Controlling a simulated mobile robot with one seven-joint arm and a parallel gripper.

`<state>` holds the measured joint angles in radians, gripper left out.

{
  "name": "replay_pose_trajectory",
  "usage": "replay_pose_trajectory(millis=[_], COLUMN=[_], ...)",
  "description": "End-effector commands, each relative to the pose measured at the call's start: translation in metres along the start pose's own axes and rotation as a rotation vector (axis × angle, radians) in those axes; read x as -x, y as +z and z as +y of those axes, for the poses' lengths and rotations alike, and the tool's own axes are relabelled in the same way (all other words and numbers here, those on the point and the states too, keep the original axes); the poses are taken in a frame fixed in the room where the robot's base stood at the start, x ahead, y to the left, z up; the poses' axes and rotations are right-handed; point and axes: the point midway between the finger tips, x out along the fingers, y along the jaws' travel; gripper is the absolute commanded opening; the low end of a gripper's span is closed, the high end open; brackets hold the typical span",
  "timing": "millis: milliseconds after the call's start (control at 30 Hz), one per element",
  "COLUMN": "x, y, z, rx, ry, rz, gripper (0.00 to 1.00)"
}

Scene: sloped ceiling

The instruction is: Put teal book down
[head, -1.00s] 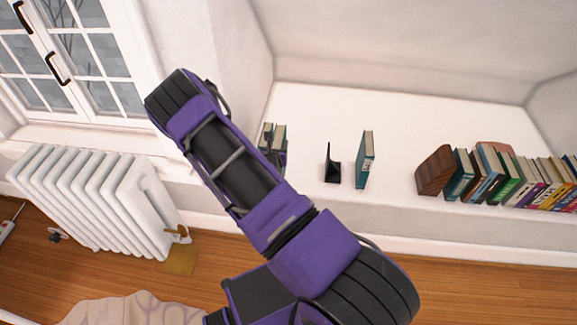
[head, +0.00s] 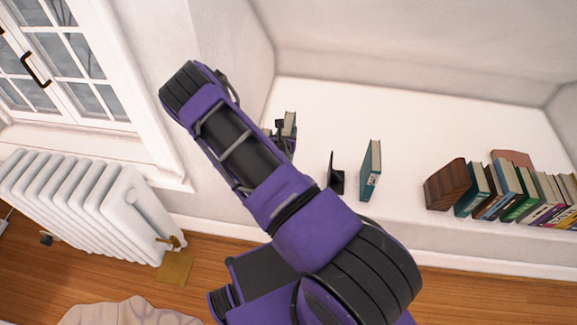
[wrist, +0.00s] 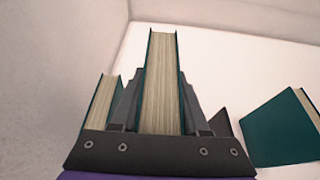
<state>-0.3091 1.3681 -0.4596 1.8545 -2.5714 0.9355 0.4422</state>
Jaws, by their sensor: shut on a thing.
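The teal book (wrist: 162,85) stands upright, spine away, between the two fingers of my gripper (wrist: 160,115) in the wrist view. My gripper is shut on it, with one finger on each side. In the head view the held book (head: 290,120) shows above the white ledge (head: 320,105), mostly hidden behind my arm, with my gripper (head: 284,140) partly visible. I cannot tell whether the book's lower edge touches the ledge.
Another teal-edged book (wrist: 101,105) stands left of the held one. A black bookend (head: 337,178) and a second standing teal book (head: 371,172) are to the right. Further right are a wooden bookend (head: 447,185) and a book row (head: 520,195). Bare ledge lies between these groups.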

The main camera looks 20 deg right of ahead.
Motion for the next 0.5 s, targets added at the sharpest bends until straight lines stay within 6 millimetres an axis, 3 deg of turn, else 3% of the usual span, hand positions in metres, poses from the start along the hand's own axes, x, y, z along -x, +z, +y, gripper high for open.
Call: replay_pose_trajectory(millis=[200,500], x=[-0.015,-0.024], y=[-0.036,-0.058], z=[0.000,0.000], rx=[0.003,0.001], ry=[0.001,0.001], rz=[-0.001,-0.003], gripper=[0.00,0.00])
